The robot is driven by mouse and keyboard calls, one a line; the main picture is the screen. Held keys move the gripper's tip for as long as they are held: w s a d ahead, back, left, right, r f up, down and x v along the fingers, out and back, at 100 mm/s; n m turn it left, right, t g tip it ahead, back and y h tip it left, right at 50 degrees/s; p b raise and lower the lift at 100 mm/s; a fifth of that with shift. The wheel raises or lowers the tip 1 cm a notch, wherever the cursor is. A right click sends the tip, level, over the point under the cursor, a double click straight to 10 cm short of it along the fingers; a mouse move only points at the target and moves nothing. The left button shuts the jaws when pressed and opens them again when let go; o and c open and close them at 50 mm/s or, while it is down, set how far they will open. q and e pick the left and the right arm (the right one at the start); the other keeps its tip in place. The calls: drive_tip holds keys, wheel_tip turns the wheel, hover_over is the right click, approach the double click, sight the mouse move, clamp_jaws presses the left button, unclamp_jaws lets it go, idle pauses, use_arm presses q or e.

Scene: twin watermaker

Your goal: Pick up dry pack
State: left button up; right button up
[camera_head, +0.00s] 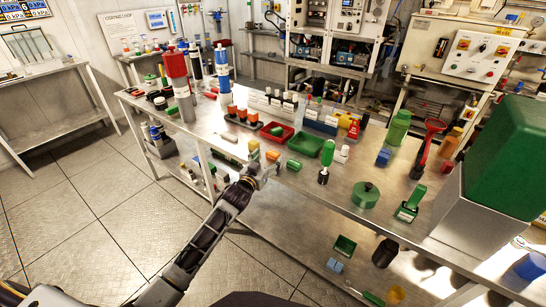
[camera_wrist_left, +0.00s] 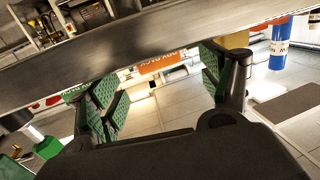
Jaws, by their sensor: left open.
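My left gripper (camera_head: 264,171) is at the front edge of the steel bench, left of the picture's middle. In the left wrist view its two green-padded fingers (camera_wrist_left: 160,88) stand wide apart with nothing gripped. A pack with an orange label that seems to read "dry pack" (camera_wrist_left: 163,62) shows in the gap, beyond the fingertips. In the head view small orange-topped blocks (camera_head: 272,155) and (camera_head: 254,147) lie at the bench edge close to the gripper; I cannot tell which is the dry pack. My right gripper is not in view.
A lower shelf holds more items. The floor at left is clear.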

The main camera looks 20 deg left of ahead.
sight(273, 156)
use_arm(q)
drive_tip(key=shift+w+d+f, duration=0.1)
drive_tip(key=shift+w+d, duration=0.05)
drive_tip(key=shift+w, duration=0.6)
drive_tip(key=shift+w+d, duration=0.1)
drive_tip(key=shift+w, duration=0.6)
drive_tip(key=c, duration=1.1)
